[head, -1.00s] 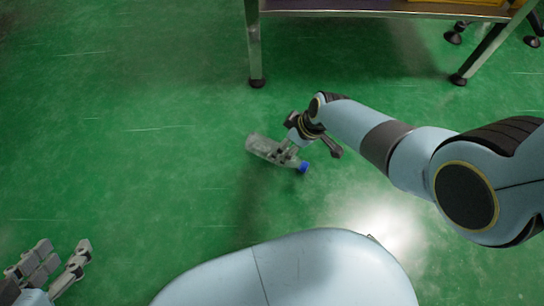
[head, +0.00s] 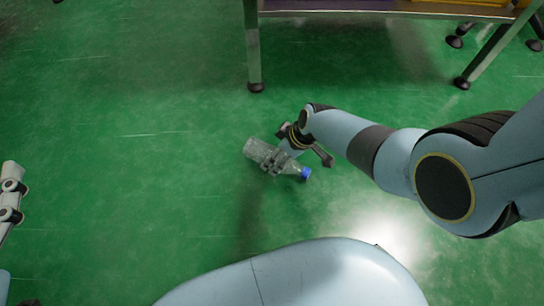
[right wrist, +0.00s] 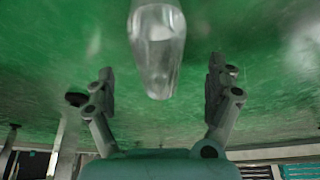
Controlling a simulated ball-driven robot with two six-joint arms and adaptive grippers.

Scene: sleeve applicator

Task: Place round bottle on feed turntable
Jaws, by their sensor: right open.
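The round bottle is clear with a blue cap. In the head view the bottle (head: 256,149) is on its side over the green floor, cap toward the lower right. I cannot tell whether it touches the floor. My right gripper (head: 271,167) is at the bottle's middle. In the right wrist view the clear bottle (right wrist: 157,50) shows between the open fingers of the right gripper (right wrist: 161,85), with gaps on both sides. Part of my left gripper (head: 10,200) shows at the left edge; its fingertips are unclear. The feed turntable is not in view.
A metal-legged table (head: 390,13) stands at the top of the head view, with a purple and a yellow item cut off on it. Dark feet (head: 455,42) stand at the upper right. The green floor (head: 120,100) to the left is clear.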

